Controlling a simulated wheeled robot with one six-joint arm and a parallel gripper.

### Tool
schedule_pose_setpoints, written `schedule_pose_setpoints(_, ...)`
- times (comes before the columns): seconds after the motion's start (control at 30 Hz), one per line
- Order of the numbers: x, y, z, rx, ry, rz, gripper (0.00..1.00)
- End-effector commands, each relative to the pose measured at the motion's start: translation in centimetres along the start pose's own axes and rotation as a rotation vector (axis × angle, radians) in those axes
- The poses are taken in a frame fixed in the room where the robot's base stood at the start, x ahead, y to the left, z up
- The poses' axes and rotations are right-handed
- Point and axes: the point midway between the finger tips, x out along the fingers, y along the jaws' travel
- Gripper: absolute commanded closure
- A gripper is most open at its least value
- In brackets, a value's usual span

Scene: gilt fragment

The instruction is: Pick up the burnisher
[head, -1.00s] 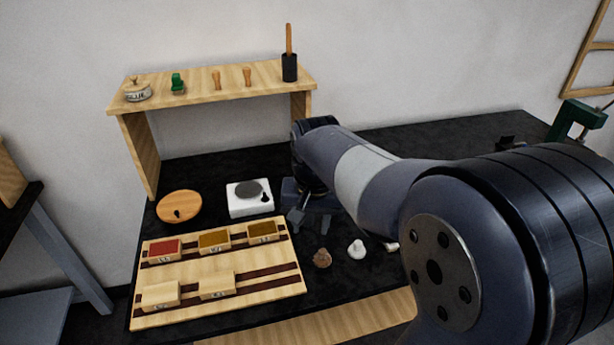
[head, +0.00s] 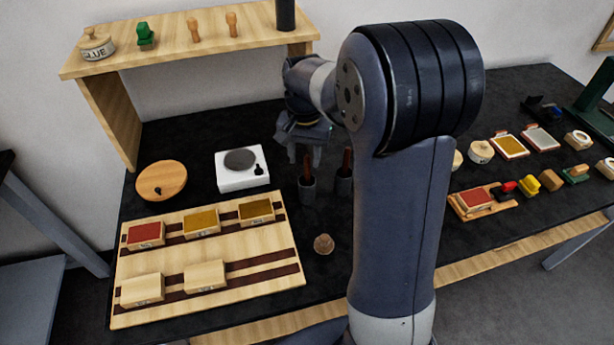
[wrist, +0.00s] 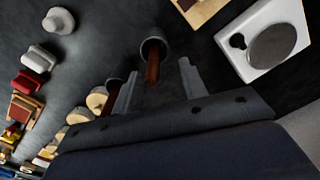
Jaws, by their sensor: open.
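Two dark cups stand on the black table in the head view, each with a reddish-brown handle upright in it: the left handle (head: 307,166) and the right handle (head: 346,162). I cannot tell for certain which is the burnisher. My gripper (head: 305,153) is open and empty, pointing down just above and behind the left cup. In the wrist view one brown handle (wrist: 153,68) in its cup (wrist: 153,45) shows in the gap between my open fingers (wrist: 158,68). The second cup (wrist: 111,84) is beside the left finger, partly hidden.
A wooden tray (head: 220,260) with colored blocks lies in front. A shelf (head: 190,45) stands behind. Stamps and pads, including a red pad (head: 476,199), lie right of my arm.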

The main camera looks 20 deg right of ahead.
Motion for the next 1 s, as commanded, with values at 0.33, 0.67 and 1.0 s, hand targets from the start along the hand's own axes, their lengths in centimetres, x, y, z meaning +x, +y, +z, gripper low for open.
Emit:
schedule_pose_setpoints(0.33,4.5,0.8,0.3,0.000,-0.003,0.001,0.59)
schedule_pose_setpoints(0.67,5.0,0.7,0.3,0.000,0.001,0.000,0.62)
schedule_pose_setpoints(1.0,5.0,0.7,0.3,0.000,0.001,0.000,0.90)
